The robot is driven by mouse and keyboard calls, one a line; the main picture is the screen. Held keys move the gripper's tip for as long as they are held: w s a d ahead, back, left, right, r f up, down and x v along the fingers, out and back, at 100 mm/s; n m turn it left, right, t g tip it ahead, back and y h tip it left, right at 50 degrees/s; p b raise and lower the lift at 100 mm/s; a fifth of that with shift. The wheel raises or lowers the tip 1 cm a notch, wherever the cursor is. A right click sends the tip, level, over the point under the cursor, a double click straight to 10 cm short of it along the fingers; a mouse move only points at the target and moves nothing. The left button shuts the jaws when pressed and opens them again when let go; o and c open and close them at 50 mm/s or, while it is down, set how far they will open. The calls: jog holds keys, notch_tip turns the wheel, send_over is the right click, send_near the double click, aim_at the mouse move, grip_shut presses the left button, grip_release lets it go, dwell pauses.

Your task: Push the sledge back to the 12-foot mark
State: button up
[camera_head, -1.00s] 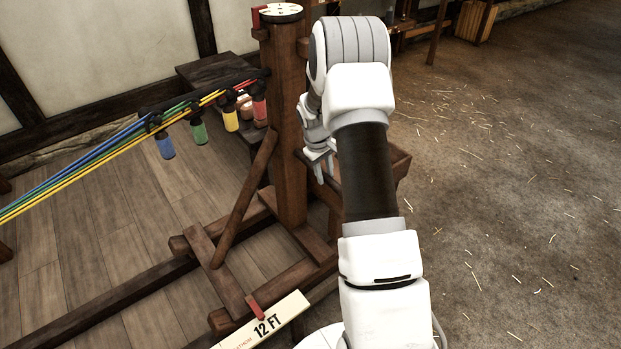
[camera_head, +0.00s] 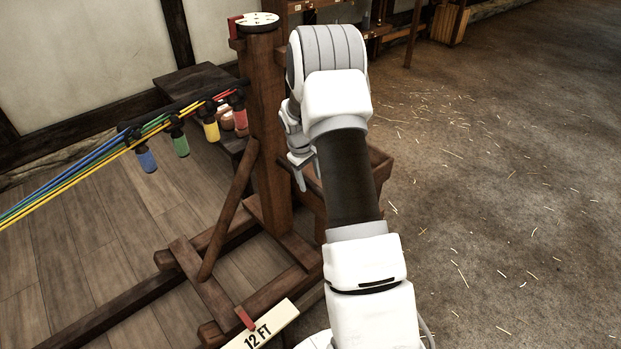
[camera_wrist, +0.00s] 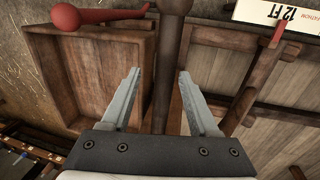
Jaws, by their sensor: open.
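The sledge is a dark wooden frame with a tall post (camera_head: 266,120), a slanting brace and low runners. It stands on two floor rails. A red pointer (camera_head: 245,318) at its near end stands over the upper edge of the white 12 FT board (camera_head: 276,322). In the wrist view the red pointer (camera_wrist: 279,33) is close to the 12 FT lettering. My gripper (camera_head: 300,178) is just right of the post. In the wrist view its fingers (camera_wrist: 157,75) are apart, with a dark wooden bar (camera_wrist: 172,50) showing between them. I cannot tell whether they touch it.
A dark stool (camera_head: 200,82) stands behind. The straw-strewn floor (camera_head: 500,170) at right is open.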

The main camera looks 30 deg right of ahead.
jog(key=a+r+p, duration=0.3)
jog(key=r, duration=1.3)
jog(key=shift+s+r, duration=0.35)
jog(key=shift+r, duration=0.05)
jog(key=s+a+r+t+p, duration=0.1)
jog(key=s+a+r+p, duration=0.2)
jog(key=r, duration=0.4)
jog(key=s+a+r+m+t+p, duration=0.1)
jog(key=s+a+r, duration=0.3)
jog(key=r, duration=0.2)
jog(key=s+a+r+t+p, duration=0.1)
jog(key=s+a+r, duration=0.25)
jog(key=r, duration=0.35)
jog(key=s+a+r+t+y+p, duration=0.1)
jog(key=s+a+r+p, duration=0.2)
jog(key=s, duration=0.6)
jog(key=s+a+r+m+t+y+p, duration=0.1)
jog(key=s+a+r+p, duration=0.2)
jog(key=s, duration=0.6)
jog(key=shift+s+a+r, duration=0.2)
jog(key=shift+a+r, duration=0.45)
jog(key=shift+a, duration=0.5)
jog(key=shift+d, duration=0.2)
